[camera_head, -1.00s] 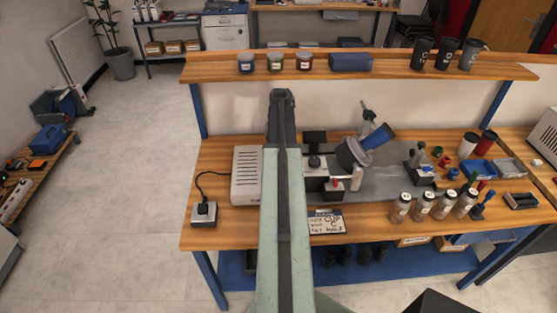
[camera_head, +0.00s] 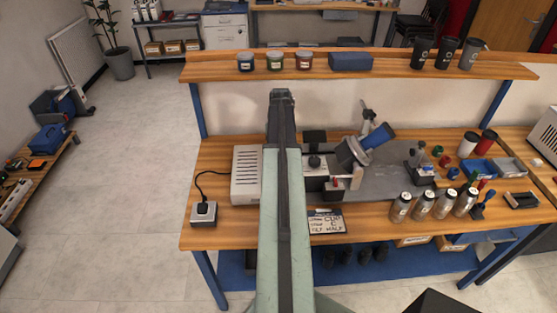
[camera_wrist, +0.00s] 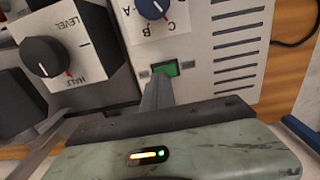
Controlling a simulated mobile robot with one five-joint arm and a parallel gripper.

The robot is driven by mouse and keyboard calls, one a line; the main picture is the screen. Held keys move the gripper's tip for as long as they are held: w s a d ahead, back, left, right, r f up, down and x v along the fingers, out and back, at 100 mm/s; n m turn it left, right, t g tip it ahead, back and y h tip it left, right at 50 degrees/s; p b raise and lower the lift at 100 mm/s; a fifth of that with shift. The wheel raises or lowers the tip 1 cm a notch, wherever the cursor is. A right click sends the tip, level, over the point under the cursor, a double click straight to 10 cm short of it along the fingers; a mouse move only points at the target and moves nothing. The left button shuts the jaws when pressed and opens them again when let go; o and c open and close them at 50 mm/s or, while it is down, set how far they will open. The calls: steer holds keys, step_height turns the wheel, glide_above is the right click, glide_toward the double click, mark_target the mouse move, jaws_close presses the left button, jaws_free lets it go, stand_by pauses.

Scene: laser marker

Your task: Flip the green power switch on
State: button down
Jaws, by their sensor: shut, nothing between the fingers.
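The green power switch (camera_wrist: 168,69) is a small green rectangle on the face of a pale vented box, in the wrist view just below a blue-capped knob. The same box (camera_head: 246,176) stands on the workbench in the head view, left of my arm; its switch cannot be made out there. My gripper (camera_wrist: 159,82) is shut and empty. Its grey fingertips reach up to the lower edge of the switch in the picture and overlap it slightly. I cannot tell whether they touch it.
A dark LEVEL knob (camera_wrist: 44,57) on a neighbouring white panel is close at the left in the wrist view. The blue-capped dial (camera_wrist: 153,8) lies just above the switch. Several metal bottles (camera_head: 422,205) stand farther right on the workbench (camera_head: 225,235).

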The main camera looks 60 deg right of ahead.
steer(key=shift+f+b, duration=0.75)
steer(key=shift+f, duration=0.05)
steer(key=shift+r, duration=0.1)
step_height(320, 180, up, 7)
steer(key=p, duration=0.7)
stand_by(0.4)
steer(key=shift+w, duration=0.1)
